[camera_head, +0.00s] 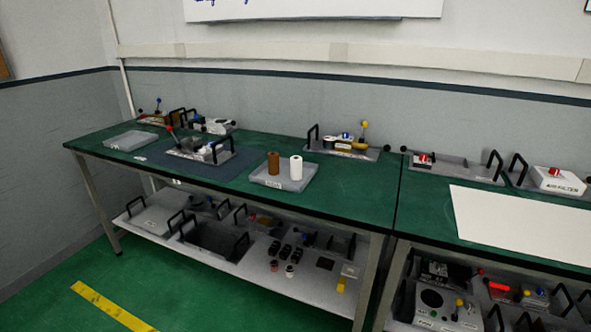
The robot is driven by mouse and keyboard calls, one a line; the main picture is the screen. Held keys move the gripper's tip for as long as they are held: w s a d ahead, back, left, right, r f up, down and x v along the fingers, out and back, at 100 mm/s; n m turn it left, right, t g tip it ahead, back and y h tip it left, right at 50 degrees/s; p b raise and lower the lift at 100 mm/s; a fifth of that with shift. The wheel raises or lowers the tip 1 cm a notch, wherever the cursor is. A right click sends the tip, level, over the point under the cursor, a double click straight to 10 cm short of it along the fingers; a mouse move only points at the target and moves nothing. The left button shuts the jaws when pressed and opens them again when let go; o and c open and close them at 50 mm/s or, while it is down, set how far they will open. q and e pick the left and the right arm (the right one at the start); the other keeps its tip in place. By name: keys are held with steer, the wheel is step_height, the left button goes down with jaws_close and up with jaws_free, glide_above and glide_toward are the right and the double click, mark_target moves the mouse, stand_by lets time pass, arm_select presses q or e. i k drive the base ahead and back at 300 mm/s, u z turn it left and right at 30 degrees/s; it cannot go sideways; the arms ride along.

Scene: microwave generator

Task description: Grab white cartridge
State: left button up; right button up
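The white cartridge (296,167) stands upright on a small grey tray (284,183) near the front edge of the green table, in the head view. A brown cartridge (273,162) stands upright just left of it on the same tray, with a narrow gap between them. Neither of my grippers shows in the head view.
The green table (228,192) also bears a handled tray with parts (198,151) on a dark mat, an empty grey tray (131,140) at left, and a handled tray (345,149) behind. A second table with a white sheet (525,223) adjoins at right. Green floor (150,285) is open in front.

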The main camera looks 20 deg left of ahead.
mark_target(297, 161)
steer(key=u, duration=0.05)
steer(key=i, duration=1.45)
steer(key=u, duration=1.15)
